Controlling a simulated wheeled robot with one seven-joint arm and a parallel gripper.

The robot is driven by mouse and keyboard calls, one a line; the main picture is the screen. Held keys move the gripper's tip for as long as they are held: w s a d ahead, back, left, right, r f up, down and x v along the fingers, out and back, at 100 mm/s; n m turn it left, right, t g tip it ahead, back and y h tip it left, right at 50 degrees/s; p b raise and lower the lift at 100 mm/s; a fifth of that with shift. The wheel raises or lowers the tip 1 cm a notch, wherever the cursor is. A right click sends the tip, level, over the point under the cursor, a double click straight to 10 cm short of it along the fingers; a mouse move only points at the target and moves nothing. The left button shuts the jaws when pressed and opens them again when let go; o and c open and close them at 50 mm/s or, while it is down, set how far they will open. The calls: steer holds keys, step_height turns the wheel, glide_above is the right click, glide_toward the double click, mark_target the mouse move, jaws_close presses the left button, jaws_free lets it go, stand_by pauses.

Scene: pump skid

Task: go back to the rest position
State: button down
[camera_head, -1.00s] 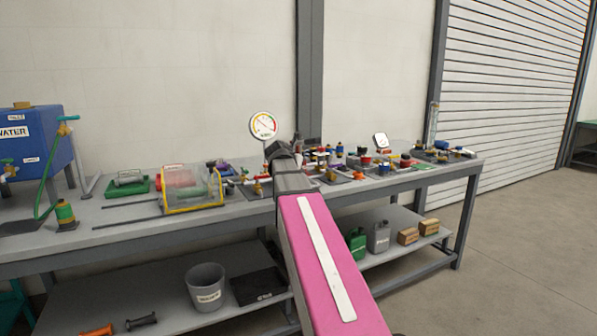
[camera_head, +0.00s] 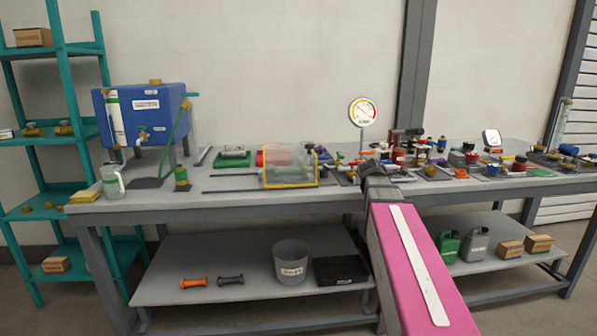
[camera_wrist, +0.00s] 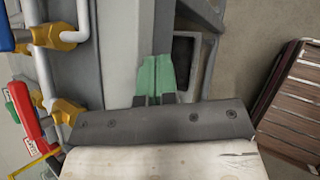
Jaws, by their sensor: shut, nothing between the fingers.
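My pink arm (camera_head: 415,265) reaches up from the lower right in the head view. It ends over the front edge of the workbench (camera_head: 240,203). In the head view the fingers cannot be made out behind the wrist. The fingers are shut and hold nothing.
Brass fittings (camera_wrist: 60,36) and a red lever (camera_wrist: 28,115) lie left in the wrist view. A round gauge (camera_head: 362,112), yellow-framed clear guard (camera_head: 290,170) and blue tank (camera_head: 142,112) stand on the bench. A teal rack (camera_head: 62,100) stands left; a bucket (camera_head: 291,262) sits below.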

steer(key=s+a+f+m+g+y, duration=0.2)
steer(key=s+a+f+m, duration=0.2)
steer(key=f, duration=0.5)
steer(key=s+a+f+m+g+y, duration=0.2)
steer(key=s+a+f+m, duration=0.3)
steer(key=s+f+m, duration=0.4)
steer(key=s+a+f+m+g+y, duration=0.2)
steer(key=s+a+f+m, duration=0.2)
steer(key=s+f+m, duration=0.3)
step_height(320, 180, down, 4)
steer(key=shift+s+a+r+g, duration=0.2)
steer(key=shift+s+a+g, duration=0.1)
steer(key=shift+a, duration=0.05)
